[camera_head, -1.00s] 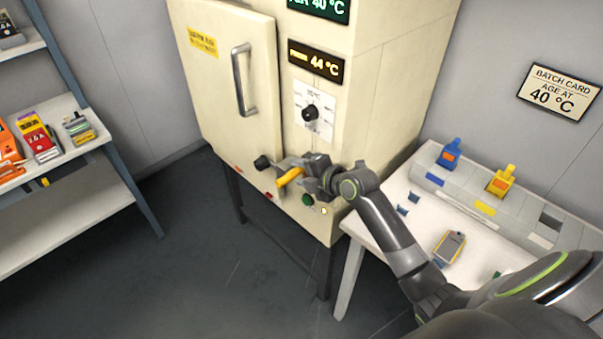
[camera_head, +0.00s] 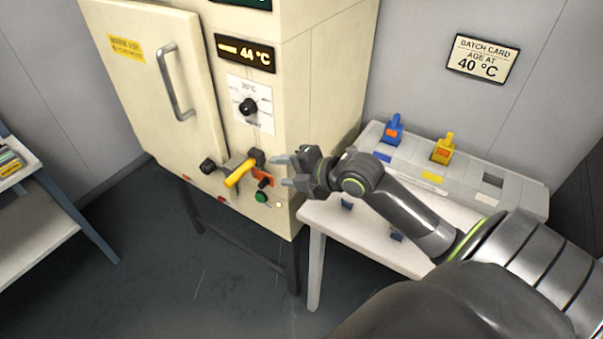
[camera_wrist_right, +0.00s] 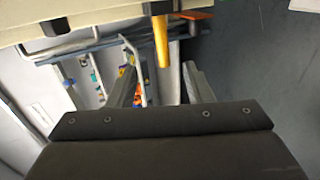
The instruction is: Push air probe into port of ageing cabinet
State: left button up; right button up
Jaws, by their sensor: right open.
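The cream ageing cabinet (camera_head: 310,75) stands in the middle of the head view with its door (camera_head: 155,85) shut. A yellow bar (camera_head: 240,173) with a dark block (camera_head: 257,157) at one end sticks out of its lower front. I cannot tell whether this bar is the air probe or a latch. An orange piece (camera_head: 263,177) is beside it. My right gripper (camera_head: 284,172) is open and empty, just right of the bar and apart from it. In the right wrist view the bar (camera_wrist_right: 161,42) shows beyond the open fingers (camera_wrist_right: 160,85). No port is clearly visible. My left gripper is out of view.
A white bench (camera_head: 330,215) at right carries a grey rack with a blue tool (camera_head: 393,130), a yellow tool (camera_head: 443,148) and a dark empty slot. A dark knob (camera_head: 208,166) and green button (camera_head: 261,197) are near the bar. Shelving stands at far left.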

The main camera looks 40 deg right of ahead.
jog(key=shift+v, duration=2.35)
jog(key=s+a+f+m+g+h, duration=0.1)
jog(key=s+f+m+g+h, duration=0.25)
jog(key=s+f+m, duration=0.65)
jog(key=s+f+m+g+h, duration=0.3)
jog(key=s+f+m+g, duration=0.35)
jog(key=s+m, duration=0.65)
jog(key=s+a+f+x, duration=0.1)
jog(key=s+a+x, duration=0.1)
jog(key=x, duration=1.1)
jog(key=s+a+x, duration=0.1)
jog(key=s+x, duration=0.1)
jog(key=x, duration=1.1)
jog(key=s+a+f+y, duration=0.1)
jog(key=s+f, duration=1.3)
jog(key=s, duration=0.1)
jog(key=shift+s+a+f+g, duration=0.3)
jog(key=shift+a+f+g, duration=0.1)
